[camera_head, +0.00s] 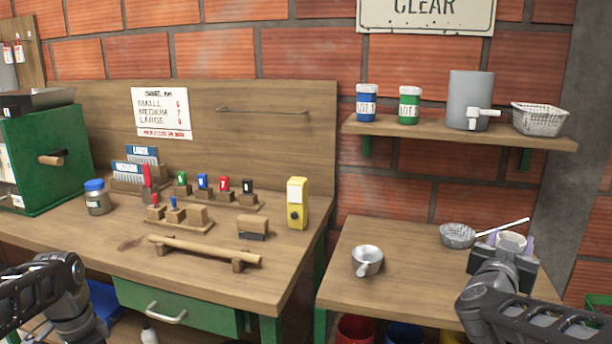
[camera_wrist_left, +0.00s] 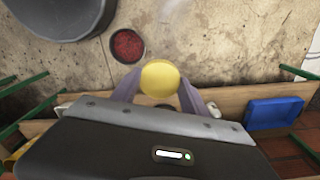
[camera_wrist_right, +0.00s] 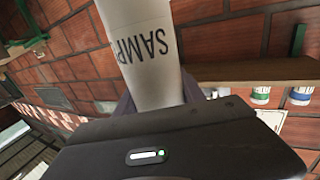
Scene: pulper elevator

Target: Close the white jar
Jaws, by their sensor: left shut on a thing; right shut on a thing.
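A white jar (camera_head: 511,240) is held upright by my right gripper (camera_head: 508,247) above the right table. In the right wrist view the white jar (camera_wrist_right: 142,50) fills the space between the fingers and shows the letters "SAMP" on its side. Its top is cut off there. In the head view its rim looks round and pale; I cannot tell its inside clearly. In the left wrist view my left gripper (camera_wrist_left: 160,92) is shut on a round yellow lid-like piece (camera_wrist_left: 160,77).
A wire-mesh strainer (camera_head: 458,235) lies next to my right gripper. A metal cup (camera_head: 367,261) stands at the left of the right table (camera_head: 400,290). The shelf (camera_head: 450,132) above holds lot jars, a grey tank and a basket. The left bench carries several small tools.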

